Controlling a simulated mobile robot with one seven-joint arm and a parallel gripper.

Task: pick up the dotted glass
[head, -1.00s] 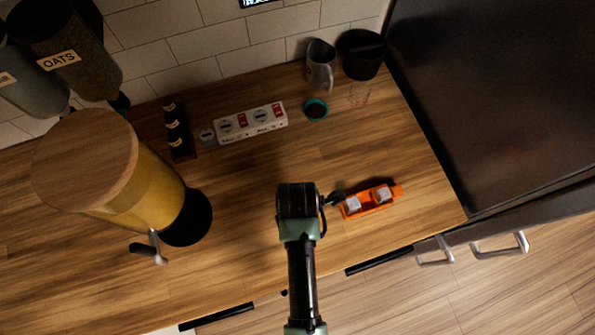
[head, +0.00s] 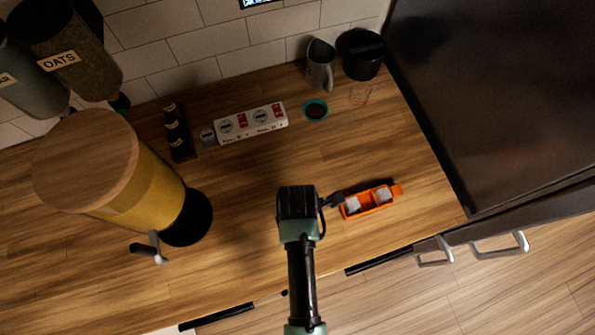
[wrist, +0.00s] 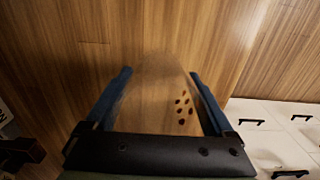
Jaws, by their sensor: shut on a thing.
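The dotted glass (wrist: 158,92) is clear, with a cluster of dark dots on its right side. In the wrist view it stands between the two blue fingers of my gripper (wrist: 159,74), which is shut on it. Its near end is hidden behind the dark gripper body. In the head view my gripper (head: 333,200) is over the counter, just left of the orange carrier. I cannot make out the dotted glass there.
The orange carrier (head: 372,209) holds white-topped items. A faint clear glass (head: 360,96) stands near a black container (head: 362,58) and a grey mug (head: 320,68). A large yellow canister (head: 140,190) stands left.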

